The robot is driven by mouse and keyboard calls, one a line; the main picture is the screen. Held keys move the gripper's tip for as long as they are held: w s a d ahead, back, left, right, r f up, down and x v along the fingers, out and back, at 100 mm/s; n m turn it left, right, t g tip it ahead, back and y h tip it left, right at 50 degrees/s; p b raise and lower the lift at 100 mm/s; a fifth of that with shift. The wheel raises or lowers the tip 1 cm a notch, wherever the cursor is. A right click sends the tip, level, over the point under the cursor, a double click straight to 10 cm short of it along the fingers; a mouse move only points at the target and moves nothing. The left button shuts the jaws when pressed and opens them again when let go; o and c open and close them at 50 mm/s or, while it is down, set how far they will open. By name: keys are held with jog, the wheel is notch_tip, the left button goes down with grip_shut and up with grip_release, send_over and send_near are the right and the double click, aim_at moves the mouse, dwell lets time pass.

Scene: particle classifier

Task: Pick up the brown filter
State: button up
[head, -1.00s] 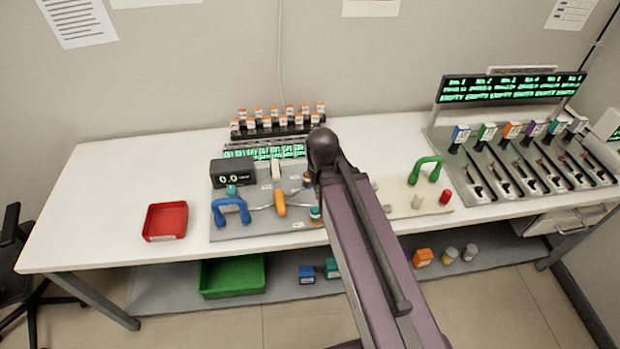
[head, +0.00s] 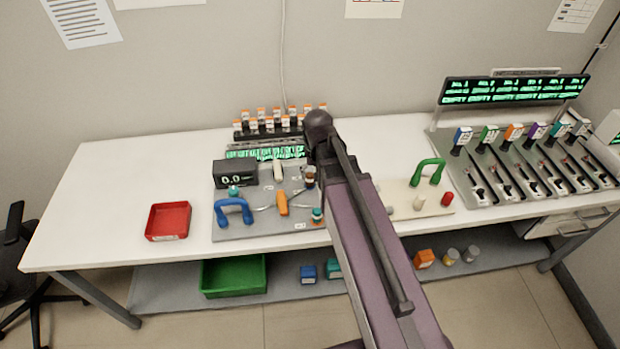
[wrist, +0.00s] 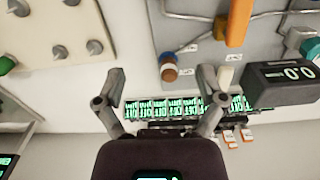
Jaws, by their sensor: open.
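A small cylinder with brown, white and blue bands, which looks like the brown filter (wrist: 169,70), stands on the grey board in the wrist view. In the head view the brown filter (head: 310,176) shows just left of my arm, near the board's back right. My gripper (wrist: 160,76) is open and empty. In the wrist view its two fingers frame the filter left and right, with the filter apart from both. The height gap between them is hard to tell. In the head view my arm hides the gripper.
Close by on the board (head: 240,229) are an orange handle (head: 282,203), a white upright piece (wrist: 226,75), a black display box (head: 234,174) and a blue handle (head: 234,212). A rack of orange-capped vials (head: 270,128) stands behind. A red tray (head: 168,221) lies left.

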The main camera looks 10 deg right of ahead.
aim_at(310, 174)
jog(key=w+r+m, duration=0.1)
jog(key=w+m, duration=0.1)
jog(key=w, duration=0.7)
jog(key=shift+w+a+p, duration=0.2)
jog(key=shift+a+p, duration=0.05)
jog(key=shift+p, duration=0.1)
jog(key=shift+f, duration=0.15)
notch_tip(310, 174, down, 8)
jog(key=b, duration=0.8)
jog(key=shift+f+b, duration=0.2)
jog(key=shift+b, duration=0.15)
jog(key=shift+d, duration=0.1)
jog(key=f+b, duration=0.3)
jog(key=shift+w+d+f+b, duration=0.15)
jog(key=shift+d+f+b, duration=0.1)
jog(key=shift+f+b, duration=0.85)
